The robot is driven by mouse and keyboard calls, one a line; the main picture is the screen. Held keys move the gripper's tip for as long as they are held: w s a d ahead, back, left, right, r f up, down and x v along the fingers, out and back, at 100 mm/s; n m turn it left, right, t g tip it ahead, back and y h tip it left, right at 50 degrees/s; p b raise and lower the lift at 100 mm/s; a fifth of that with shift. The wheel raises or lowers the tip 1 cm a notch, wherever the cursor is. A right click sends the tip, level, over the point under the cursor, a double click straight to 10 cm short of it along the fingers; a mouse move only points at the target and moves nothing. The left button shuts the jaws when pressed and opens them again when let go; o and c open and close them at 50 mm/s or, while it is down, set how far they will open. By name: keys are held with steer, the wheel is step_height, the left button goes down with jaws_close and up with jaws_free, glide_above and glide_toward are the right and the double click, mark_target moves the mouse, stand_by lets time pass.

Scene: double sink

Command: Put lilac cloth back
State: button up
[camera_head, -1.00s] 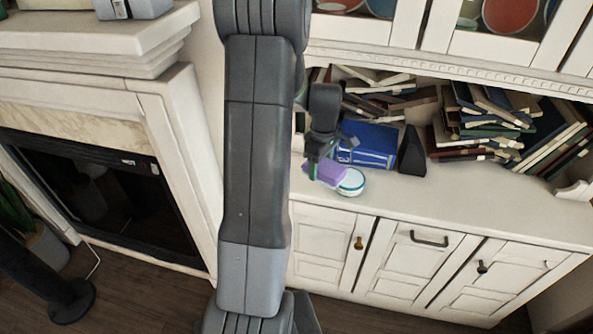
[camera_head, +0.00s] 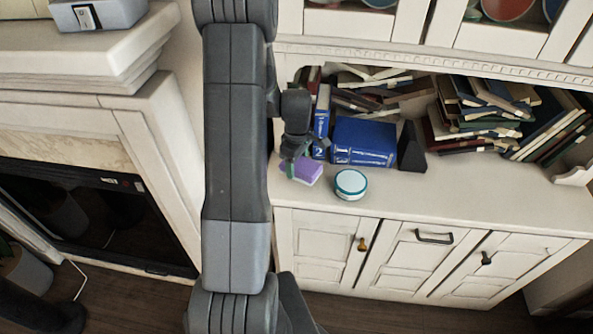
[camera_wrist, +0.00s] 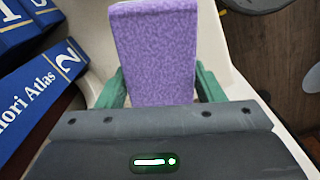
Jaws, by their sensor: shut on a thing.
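The lilac cloth (camera_head: 308,170) is a small purple block-like piece with a textured surface. My gripper (camera_head: 291,168) is shut on it, at the left part of the white cabinet's counter. In the wrist view the lilac cloth (camera_wrist: 155,55) stands out between the two green fingers of my gripper (camera_wrist: 160,88). I cannot tell whether the cloth touches the counter. A round tin (camera_head: 350,184) with a pale lid and teal side sits on the counter to the right of the cloth, apart from it.
A blue box-like book (camera_head: 364,142) and an upright blue volume (camera_head: 321,122) stand just behind. A black wedge (camera_head: 411,147) is to their right, then piled books (camera_head: 480,115). The counter (camera_head: 470,195) is clear at front right. A fireplace (camera_head: 90,200) is at left.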

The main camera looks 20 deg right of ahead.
mark_target(297, 172)
steer(key=shift+f, duration=2)
steer(key=o, duration=0.9)
steer(key=shift+f, duration=0.1)
step_height(297, 172, up, 12)
steer(key=shift+r+b, duration=0.15)
steer(key=shift+b, duration=0.2)
